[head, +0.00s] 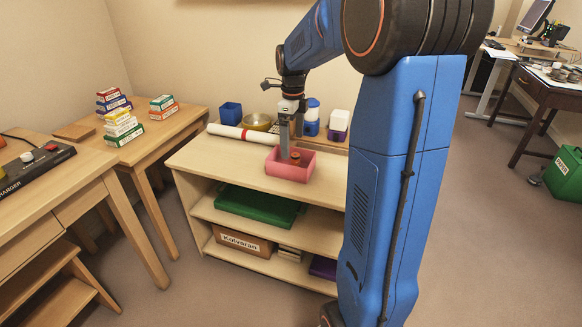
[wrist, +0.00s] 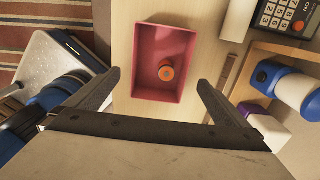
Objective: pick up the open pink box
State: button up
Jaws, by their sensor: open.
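The open pink box (head: 290,171) sits on the top of the low wooden shelf unit, near its front edge. An orange round object (head: 295,157) stands inside it. In the wrist view the pink box (wrist: 143,92) lies ahead of my gripper (wrist: 158,82), with the orange object (wrist: 166,72) right of its middle. My gripper (head: 289,145) is open, pointing down at the box in the head view. In the wrist view its fingers spread to either side, wider than the box. Whether they touch the box cannot be told.
A white-and-purple container (head: 339,123) is at the right. Small stacked boxes (head: 119,117) are on the left table.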

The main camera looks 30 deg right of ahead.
aim_at(276, 167)
jog(key=shift+w+a+f, duration=0.1)
jog(key=shift+f, duration=1.75)
jog(key=shift+w+a+f, duration=0.1)
jog(key=shift+f, duration=1.75)
jog(key=c, duration=1)
